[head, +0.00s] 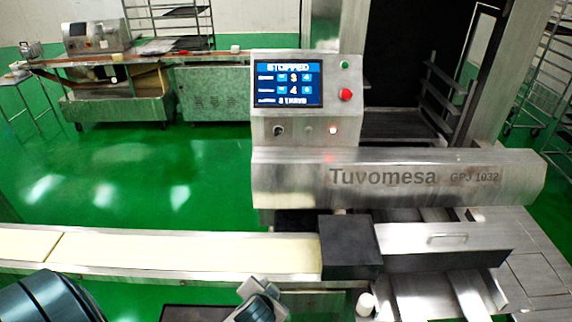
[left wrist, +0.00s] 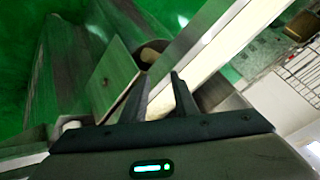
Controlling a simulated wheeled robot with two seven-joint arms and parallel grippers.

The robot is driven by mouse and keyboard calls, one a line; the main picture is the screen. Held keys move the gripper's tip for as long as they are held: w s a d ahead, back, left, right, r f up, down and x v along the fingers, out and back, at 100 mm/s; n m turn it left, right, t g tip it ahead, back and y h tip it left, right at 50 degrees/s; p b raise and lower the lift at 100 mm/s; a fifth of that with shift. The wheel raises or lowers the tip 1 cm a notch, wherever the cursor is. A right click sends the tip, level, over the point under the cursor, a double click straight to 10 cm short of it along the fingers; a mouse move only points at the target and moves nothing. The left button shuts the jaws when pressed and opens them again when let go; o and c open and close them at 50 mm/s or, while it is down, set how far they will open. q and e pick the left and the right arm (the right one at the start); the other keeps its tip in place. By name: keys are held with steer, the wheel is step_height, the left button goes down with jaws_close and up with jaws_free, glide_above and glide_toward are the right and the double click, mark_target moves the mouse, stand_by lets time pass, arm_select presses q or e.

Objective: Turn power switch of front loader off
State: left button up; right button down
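The control panel (head: 299,97) of the Tuvomesa machine stands at the centre of the head view. Its screen (head: 289,84) reads STOPPED. A small dark knob (head: 278,130), which looks like a rotary switch, sits at the panel's lower left. A lit reddish-white lamp (head: 333,130) is at the lower right. My left gripper (left wrist: 160,76) shows in the left wrist view with its two dark fingers apart and nothing between them. It is not near the panel in that view. My right gripper is not clearly visible.
A red button (head: 345,95) and a green button (head: 345,65) sit right of the screen. A pale conveyor belt (head: 180,248) runs across in front, with a dark box (head: 349,245) at its right end. Green floor (head: 150,185) lies open behind the belt.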

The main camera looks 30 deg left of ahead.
arm_select(q)
steer(key=w+a+r+t+y, duration=0.3)
steer(key=w+r, duration=0.6)
steer(key=r, duration=0.5)
steer(key=w+a+r+t+y, duration=0.2)
steer(key=w+a+r+t, duration=0.2)
steer(key=w+r, duration=0.5)
step_height(320, 180, up, 5)
steer(key=shift+a+f+y+p, duration=0.1)
steer(key=shift+a+y+p, duration=0.3)
steer(key=shift+a, duration=0.2)
steer(key=p, duration=0.6)
glide_toward(279, 133)
steer(key=x, duration=0.6)
steer(key=shift+w+a, duration=0.2)
steer(key=shift+w, duration=0.1)
steer(key=shift+x, duration=0.9)
jaws_close()
